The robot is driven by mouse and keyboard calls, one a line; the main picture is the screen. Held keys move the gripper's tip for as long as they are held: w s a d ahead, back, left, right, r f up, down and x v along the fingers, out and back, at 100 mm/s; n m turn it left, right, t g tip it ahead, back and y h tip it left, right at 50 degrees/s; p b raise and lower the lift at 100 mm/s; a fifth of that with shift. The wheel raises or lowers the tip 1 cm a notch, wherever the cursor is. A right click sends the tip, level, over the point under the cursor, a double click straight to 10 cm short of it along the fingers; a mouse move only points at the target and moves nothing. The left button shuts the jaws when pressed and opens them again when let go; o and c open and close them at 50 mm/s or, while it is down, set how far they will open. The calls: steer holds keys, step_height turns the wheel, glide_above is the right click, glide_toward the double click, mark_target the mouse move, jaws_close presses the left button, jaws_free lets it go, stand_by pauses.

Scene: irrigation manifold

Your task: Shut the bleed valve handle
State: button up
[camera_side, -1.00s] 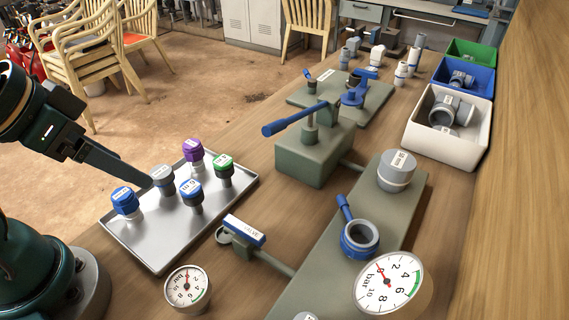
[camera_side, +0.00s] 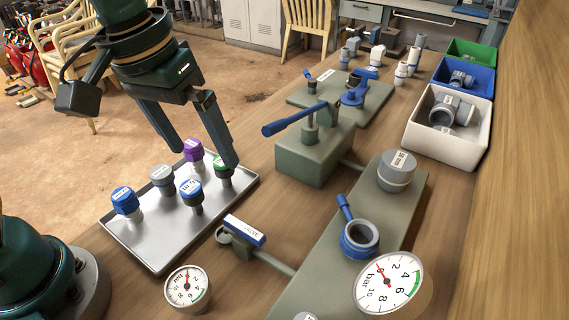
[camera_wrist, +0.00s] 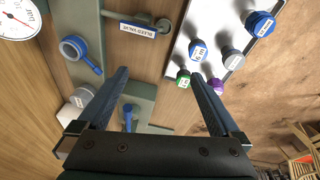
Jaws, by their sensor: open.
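The bleed valve handle (camera_side: 243,230) is a blue bar with a white label, on a grey valve body between the tray and the manifold plate. It lies roughly in line with the grey pipe (camera_side: 275,264) running to the plate. In the wrist view the handle (camera_wrist: 138,28), labelled BLEED VALVE, is near the top, beyond my fingertips. My gripper (camera_side: 205,157) is open and empty, pointing down above the far part of the cap tray, apart from the handle. Its two fingers also show in the wrist view (camera_wrist: 160,73).
The metal tray (camera_side: 150,252) holds several coloured caps close below my fingers. A pump block with a blue lever (camera_side: 290,122) stands to the right. A pressure gauge (camera_side: 187,288) is in front of the valve. A blue-collared port (camera_side: 360,238) and large gauge (camera_side: 389,283) are at right.

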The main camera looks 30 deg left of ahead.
mark_target(243, 227)
steer(key=d+f+g, duration=0.1)
steer(key=d+f, duration=0.2)
steer(key=d+f+m+g, duration=0.1)
steer(key=d+f, duration=0.1)
steer(key=f, duration=0.1)
steer(key=shift+w+d+f+m+y, duration=0.1)
steer(key=shift+d+f+m+y, duration=0.1)
steer(key=shift+d+m+y, duration=0.15)
steer(key=shift+d+f, duration=0.1)
steer(key=shift+f, duration=2.5)
steer(key=c, duration=1.1)
steer(key=shift+o, duration=0.2)
